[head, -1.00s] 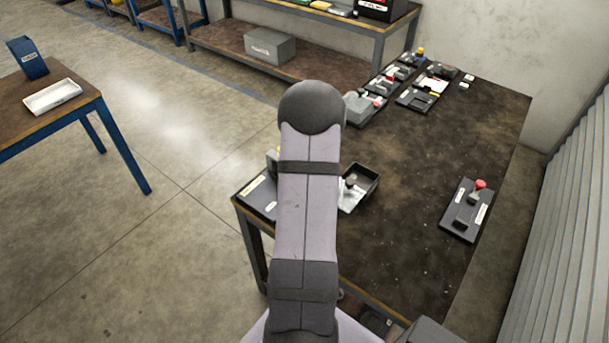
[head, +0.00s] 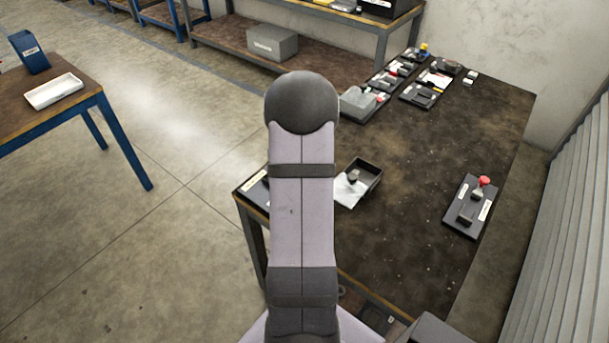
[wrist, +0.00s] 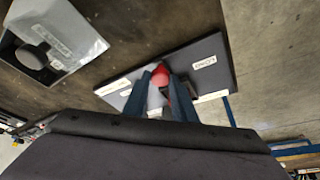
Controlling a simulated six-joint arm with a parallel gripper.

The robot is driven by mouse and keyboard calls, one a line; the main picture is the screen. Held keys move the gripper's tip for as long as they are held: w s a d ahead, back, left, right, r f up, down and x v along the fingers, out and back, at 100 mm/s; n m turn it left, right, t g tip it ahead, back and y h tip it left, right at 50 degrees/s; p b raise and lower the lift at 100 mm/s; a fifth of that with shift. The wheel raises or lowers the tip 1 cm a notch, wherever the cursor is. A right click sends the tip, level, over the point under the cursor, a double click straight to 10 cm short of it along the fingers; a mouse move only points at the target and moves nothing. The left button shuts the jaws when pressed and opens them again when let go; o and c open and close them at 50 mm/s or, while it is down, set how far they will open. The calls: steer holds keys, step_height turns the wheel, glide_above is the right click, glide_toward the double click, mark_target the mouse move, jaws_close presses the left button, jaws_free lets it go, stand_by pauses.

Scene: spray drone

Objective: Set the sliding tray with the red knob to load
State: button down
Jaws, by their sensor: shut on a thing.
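In the wrist view my gripper (wrist: 169,90) has its blue fingers closed around a red knob (wrist: 160,76). The knob stands over a dark base plate (wrist: 190,62) with a pale label toward each end; I cannot read them surely. The fingers hide the knob's stem and most of the sliding part. In the head view the left end of a labelled dark plate (head: 252,193) shows at the table's left corner, and my arm hides the rest and my gripper.
A dark open box (head: 366,172) with a grey knob and pale sheet is beside my arm; it is upper left in the wrist view (wrist: 32,74). Another plate with a red-topped lever (head: 470,207) is at the table's right. Several devices stand at the back. The middle is clear.

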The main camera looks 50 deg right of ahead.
steer(key=a, duration=0.4)
steer(key=shift+a, duration=0.1)
steer(key=c, duration=1.5)
jaws_free()
steer(key=shift+a, duration=0.15)
steer(key=shift+o, duration=0.2)
steer(key=shift+s+r, duration=0.15)
steer(key=shift+r, duration=0.5)
steer(key=v, duration=0.6)
steer(key=shift+p, duration=0.35)
steer(key=shift+s+a+f, duration=0.1)
steer(key=shift+a, duration=0.05)
